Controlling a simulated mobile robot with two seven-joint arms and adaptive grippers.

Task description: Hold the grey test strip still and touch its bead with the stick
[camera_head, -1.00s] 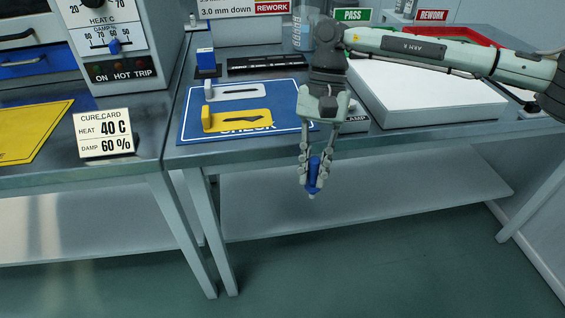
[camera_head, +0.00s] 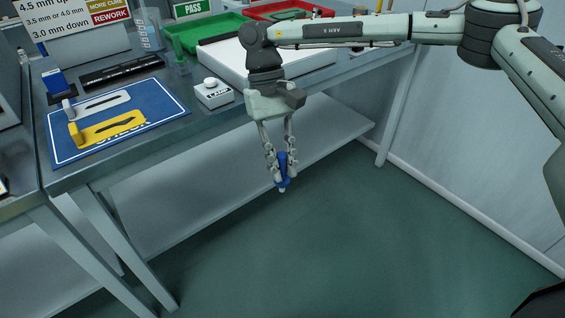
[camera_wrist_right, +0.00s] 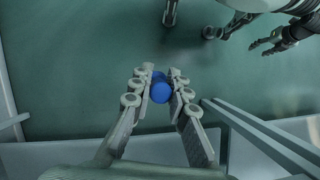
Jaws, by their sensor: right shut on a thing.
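My right gripper (camera_head: 280,180) is shut on a blue stick (camera_head: 283,169) with a pale tip, pointing down in front of the bench. In the right wrist view, the stick's round blue end (camera_wrist_right: 161,88) shows between the fingers of the right gripper (camera_wrist_right: 160,92). A pale grey strip (camera_head: 112,101) with a dark mark lies on the blue mat (camera_head: 170,103), behind a similar yellow strip (camera_head: 120,126). I cannot make out a bead on the grey strip. My left gripper (camera_wrist_right: 265,44) shows small in the right wrist view, fingers apart and empty, away from the strips.
A small white box with a knob (camera_head: 213,94) stands right of the mat. A large white slab (camera_head: 235,62), green tray (camera_head: 186,36) and red tray (camera_head: 262,12) lie behind. A lower shelf (camera_head: 190,185) runs under the bench. The floor in front is clear.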

